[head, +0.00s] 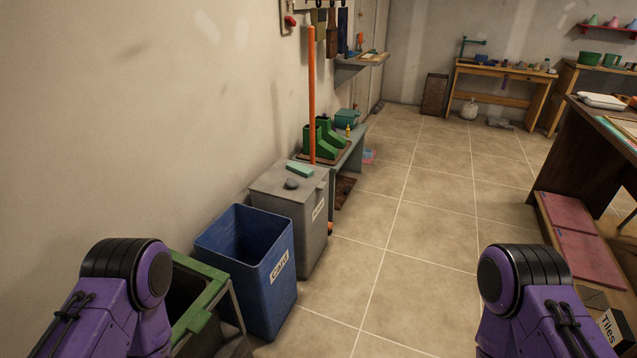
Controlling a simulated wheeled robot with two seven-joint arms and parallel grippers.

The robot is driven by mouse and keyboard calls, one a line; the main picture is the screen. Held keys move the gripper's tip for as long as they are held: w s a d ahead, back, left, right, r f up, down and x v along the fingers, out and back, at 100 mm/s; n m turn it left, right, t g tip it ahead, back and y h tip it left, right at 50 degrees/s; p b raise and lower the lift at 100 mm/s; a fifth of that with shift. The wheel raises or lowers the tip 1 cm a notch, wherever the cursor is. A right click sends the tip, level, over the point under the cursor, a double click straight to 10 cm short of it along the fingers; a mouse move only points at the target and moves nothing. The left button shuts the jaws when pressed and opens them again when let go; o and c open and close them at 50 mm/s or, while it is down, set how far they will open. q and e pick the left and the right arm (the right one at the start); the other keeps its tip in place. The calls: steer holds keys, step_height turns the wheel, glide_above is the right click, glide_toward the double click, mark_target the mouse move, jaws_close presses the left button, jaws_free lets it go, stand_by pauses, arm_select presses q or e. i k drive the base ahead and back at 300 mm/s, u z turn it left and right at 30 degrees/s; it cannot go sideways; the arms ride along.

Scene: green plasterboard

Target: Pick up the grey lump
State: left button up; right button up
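The grey lump (292,183) is a small dark grey rounded thing. It lies on the lid of a grey lidded bin (289,220) that stands against the left wall, left of the middle of the head view. A light green block (300,170) lies on the same lid just behind the lump, apart from it. My two purple arms show at the bottom left and bottom right, well short of the bin. Both grippers are out of the picture.
A blue open bin (245,265) and a green-rimmed container (208,303) stand in front of the grey bin. Tiled floor (420,220) is clear to the right, up to pink-topped boards (582,240).

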mark_target(292, 182)
steer(key=z, duration=0.7)
steer(key=i, duration=1.15)
steer(key=z, duration=0.35)
steer(key=i, duration=0.95)
steer(key=u, duration=0.95)
steer(key=i, duration=0.75)
steer(key=u, duration=0.9)
